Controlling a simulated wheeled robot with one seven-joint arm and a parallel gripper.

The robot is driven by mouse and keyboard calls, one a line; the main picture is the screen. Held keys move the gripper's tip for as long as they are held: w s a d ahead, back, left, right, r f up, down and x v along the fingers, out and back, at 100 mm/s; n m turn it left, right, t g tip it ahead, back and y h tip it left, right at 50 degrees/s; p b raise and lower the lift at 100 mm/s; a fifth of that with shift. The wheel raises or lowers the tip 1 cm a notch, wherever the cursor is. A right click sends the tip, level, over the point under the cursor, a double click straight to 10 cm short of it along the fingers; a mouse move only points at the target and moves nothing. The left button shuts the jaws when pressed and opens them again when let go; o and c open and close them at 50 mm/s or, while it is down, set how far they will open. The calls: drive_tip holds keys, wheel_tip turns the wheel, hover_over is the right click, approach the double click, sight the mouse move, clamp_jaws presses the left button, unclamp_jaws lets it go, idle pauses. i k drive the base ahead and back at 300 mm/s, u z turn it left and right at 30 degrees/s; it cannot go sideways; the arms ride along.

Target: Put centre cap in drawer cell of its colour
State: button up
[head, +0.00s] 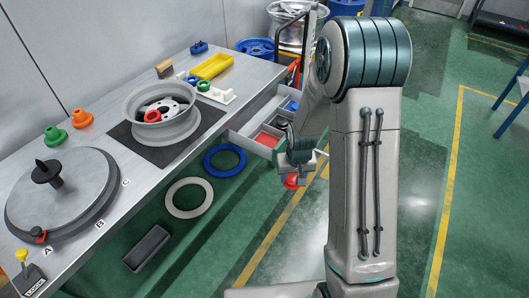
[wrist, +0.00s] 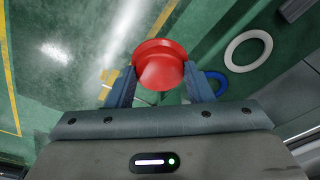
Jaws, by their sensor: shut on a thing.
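The red centre cap (wrist: 158,62) is between the two fingers of my gripper (wrist: 160,80) in the wrist view, and the fingers are shut on it. In the head view the cap (head: 291,182) hangs below my gripper (head: 297,165), out in front of the bench over the floor. The open drawer (head: 246,141) sticks out from the bench, up and to the left of my gripper. It has a red cell (head: 267,139) near its front left and a blue cell (head: 291,106) further back. My arm hides part of the drawer.
A wheel rim (head: 163,133) with a red part (head: 152,116) in it stands on a dark mat. A yellow tray (head: 211,66) and a turntable (head: 85,195) are also on the bench. Blue (head: 240,163) and white (head: 172,205) rings are below the bench edge.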

sight(267, 144)
drive_tip(key=u, duration=0.45)
drive_tip(key=i, duration=1)
drive_tip(key=u, duration=0.05)
